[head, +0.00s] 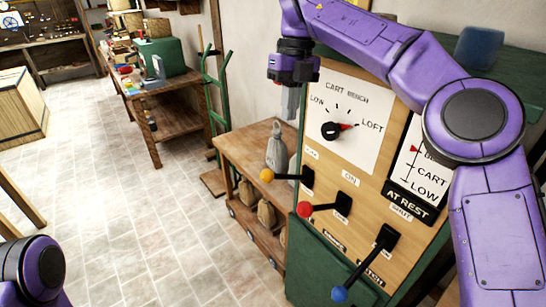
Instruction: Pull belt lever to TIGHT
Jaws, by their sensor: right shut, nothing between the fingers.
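The wooden control panel (367,190) carries three levers with black arms. One has a yellow knob (267,175), one a red knob (305,209), one a blue knob (339,294). The blue-knobbed lever slants down to the left from its black pivot. The small labels by the levers are too blurred to read surely, so I cannot tell which is the belt lever. My right gripper (290,108) is shut and empty, pointing down above the yellow knob and apart from it, left of the dial. Only part of my left arm shows at bottom left; its gripper is out of view.
A dial plate (351,98) and a gauge with an "AT REST" sign (408,201) sit on the panel. A wooden shelf (240,150) with a grey weight (277,150) and sacks stands left of it. A green hand truck (217,95) leans behind. The tiled floor at left is clear.

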